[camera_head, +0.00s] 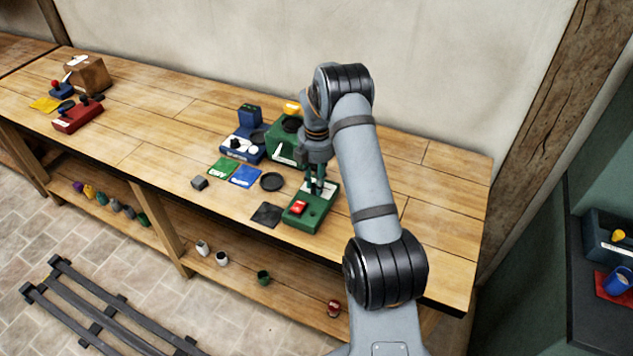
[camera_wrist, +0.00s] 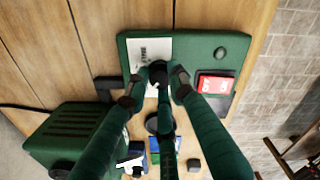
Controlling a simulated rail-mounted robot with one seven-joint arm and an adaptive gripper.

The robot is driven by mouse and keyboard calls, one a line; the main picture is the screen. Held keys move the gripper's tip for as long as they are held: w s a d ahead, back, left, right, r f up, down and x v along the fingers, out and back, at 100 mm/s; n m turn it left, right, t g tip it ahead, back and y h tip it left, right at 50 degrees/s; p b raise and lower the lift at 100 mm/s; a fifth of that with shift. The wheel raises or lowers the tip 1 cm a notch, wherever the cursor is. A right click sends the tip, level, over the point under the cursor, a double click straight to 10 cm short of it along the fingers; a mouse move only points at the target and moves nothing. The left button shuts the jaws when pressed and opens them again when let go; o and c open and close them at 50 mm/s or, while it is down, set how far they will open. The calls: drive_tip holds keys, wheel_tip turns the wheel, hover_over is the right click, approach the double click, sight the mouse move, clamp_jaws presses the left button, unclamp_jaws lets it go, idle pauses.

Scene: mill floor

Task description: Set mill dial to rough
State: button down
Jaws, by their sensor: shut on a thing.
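The green mill control box (camera_head: 300,220) lies on the bench near its front edge, below my arm; in the wrist view it fills the upper middle (camera_wrist: 195,48). It carries a white label plate (camera_wrist: 142,47) with small print I cannot read. A dark round dial (camera_wrist: 158,70) sits at the label's edge. My gripper (camera_wrist: 157,86) is shut on the dial, with its dark green fingers around it. In the head view my gripper (camera_head: 316,186) points down at the box; the dial is hidden there. The dial's setting cannot be told.
A red switch (camera_head: 299,207) sits beside the dial on the box. A green machine (camera_head: 285,141) and a blue device (camera_head: 240,148) stand behind. A black disc (camera_head: 271,182) and dark mat (camera_head: 267,215) lie left of the box. The bench's right end is clear.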

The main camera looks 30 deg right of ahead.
drive_tip(key=c, duration=1.5)
unclamp_jaws()
drive_tip(key=r, duration=1.2)
drive_tip(key=shift+s, duration=0.2)
wheel_tip(320, 180, down, 12)
drive_tip(key=shift+w, duration=0.15)
